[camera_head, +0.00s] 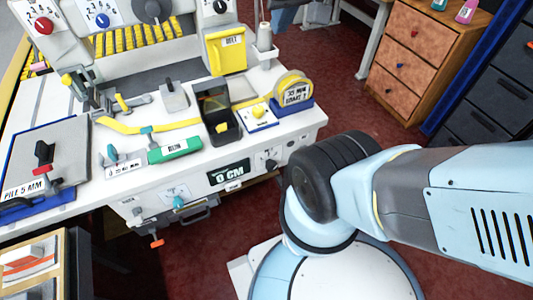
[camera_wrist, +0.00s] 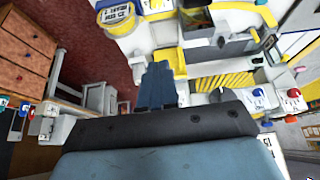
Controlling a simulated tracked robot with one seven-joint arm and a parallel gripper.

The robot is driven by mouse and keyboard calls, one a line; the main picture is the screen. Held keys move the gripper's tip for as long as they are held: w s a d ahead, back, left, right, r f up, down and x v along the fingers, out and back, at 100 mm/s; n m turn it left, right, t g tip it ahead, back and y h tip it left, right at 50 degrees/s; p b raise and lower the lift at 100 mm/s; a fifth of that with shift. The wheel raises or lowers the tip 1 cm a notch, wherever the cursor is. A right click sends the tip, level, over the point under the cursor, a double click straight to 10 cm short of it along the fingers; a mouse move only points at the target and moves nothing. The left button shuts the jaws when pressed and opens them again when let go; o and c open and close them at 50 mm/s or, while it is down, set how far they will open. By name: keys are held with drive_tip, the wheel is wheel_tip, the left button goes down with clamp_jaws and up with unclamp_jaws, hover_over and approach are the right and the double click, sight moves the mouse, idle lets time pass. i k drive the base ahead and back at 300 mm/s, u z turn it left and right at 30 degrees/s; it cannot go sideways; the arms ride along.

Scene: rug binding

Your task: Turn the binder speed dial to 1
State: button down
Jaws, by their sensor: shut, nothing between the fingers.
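The binding machine bears several dials, and I cannot read which one is the speed dial. In the head view a red dial (camera_head: 43,25), a blue dial (camera_head: 102,19) and a black dial (camera_head: 220,6) sit on white numbered plates along the top. A small dial (camera_head: 269,163) is on the front panel beside a "0 CM" display (camera_head: 228,173). The red dial (camera_wrist: 293,93) and blue dial (camera_wrist: 257,92) also show at the right of the wrist view. My gripper (camera_wrist: 158,72) is shut and empty in the wrist view, apart from the dials. In the head view its fingers are hidden.
A yellow tape dispenser (camera_head: 293,90), a dark open bin (camera_head: 218,112) and a green-labelled tool (camera_head: 174,150) stand on the white worktop (camera_head: 300,128). A teal knob (camera_head: 179,203) juts from the front. A wooden drawer cabinet (camera_head: 415,50) stands at the back right. Red floor lies between.

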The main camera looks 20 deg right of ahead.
sight(271, 165)
drive_tip(key=u, duration=1.3)
drive_tip(key=k, duration=1.05)
drive_tip(key=z, duration=1.25)
